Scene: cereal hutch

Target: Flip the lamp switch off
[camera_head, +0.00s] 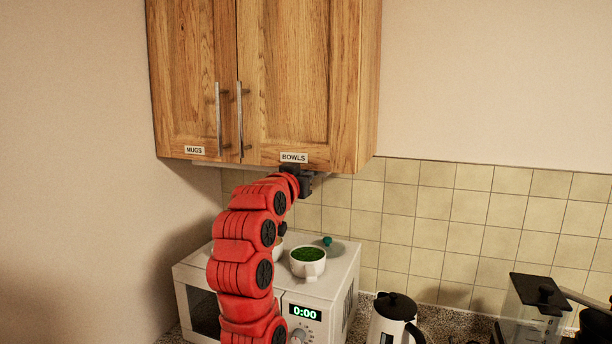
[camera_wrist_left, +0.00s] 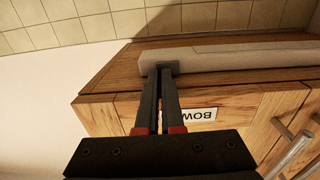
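The lamp is a long pale bar (camera_wrist_left: 245,53) fixed under the wooden cabinet in the left wrist view. Its thin edge (camera_head: 208,165) shows below the cabinet in the head view. A small dark grey part (camera_wrist_left: 172,66), possibly the switch, sits at the lamp's end. My left gripper (camera_wrist_left: 160,70) has its two black fingers close together, with nothing seen between them. Its tips are at that dark part; I cannot tell whether they touch it. In the head view my left gripper (camera_head: 302,184) is under the cabinet's BOWLS door, partly hidden by my red arm.
The wooden cabinet (camera_head: 300,75) is closed, with two metal handles. Below it stands a white microwave (camera_head: 338,285) with a white cup (camera_head: 308,268) of green contents on top. A kettle (camera_head: 390,325) and a clear-sided appliance (camera_head: 530,310) stand to the right.

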